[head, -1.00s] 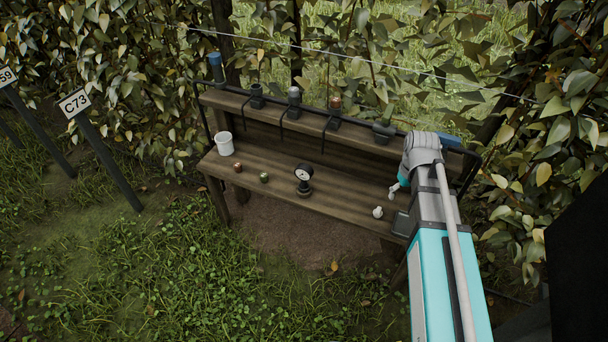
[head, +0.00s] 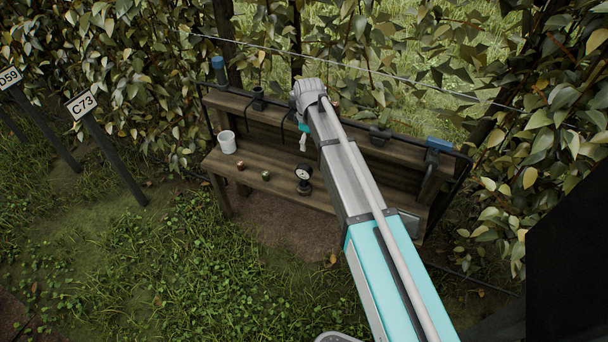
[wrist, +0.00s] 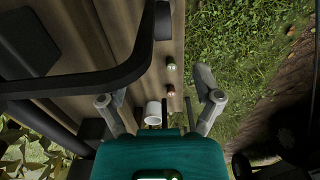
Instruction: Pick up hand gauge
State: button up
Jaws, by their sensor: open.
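The hand gauge (head: 304,174) has a round white dial on a dark body. It stands upright on the front board of the wooden bench, right of the small round fruits, in the head view. A dark shape (wrist: 162,20) at the top of the wrist view is probably the gauge. My gripper (head: 303,142) hangs above the bench, near the gauge in the picture and apart from it; my arm hides much of it. In the wrist view my gripper (wrist: 160,97) has its fingers spread wide with nothing held.
A white cup (head: 227,143), a reddish fruit (head: 240,166) and a green fruit (head: 265,175) stand on the bench (head: 222,160) left of the gauge. A dark rail with holders and tools, including a blue-topped one (head: 218,68), runs along the back. Foliage stands behind.

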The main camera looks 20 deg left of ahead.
aim_at(304, 166)
jog(key=shift+s+a+r+n, duration=0.1)
jog(key=shift+a+n, duration=0.05)
jog(key=shift+a, duration=0.3)
jog(key=shift+a+r+n, duration=0.1)
jog(key=shift+a+n, duration=0.05)
jog(key=shift+a, duration=0.3)
jog(key=shift+f, duration=0.1)
notch_tip(304, 166, down, 8)
jog(key=b, duration=0.8)
jog(key=shift+f+b, duration=0.25)
jog(key=shift+b, duration=0.05)
jog(key=shift+f, duration=0.1)
jog(key=shift+d+f+b, duration=0.2)
jog(key=shift+f+b, duration=2.3)
jog(key=shift+b, duration=0.1)
grip_shut()
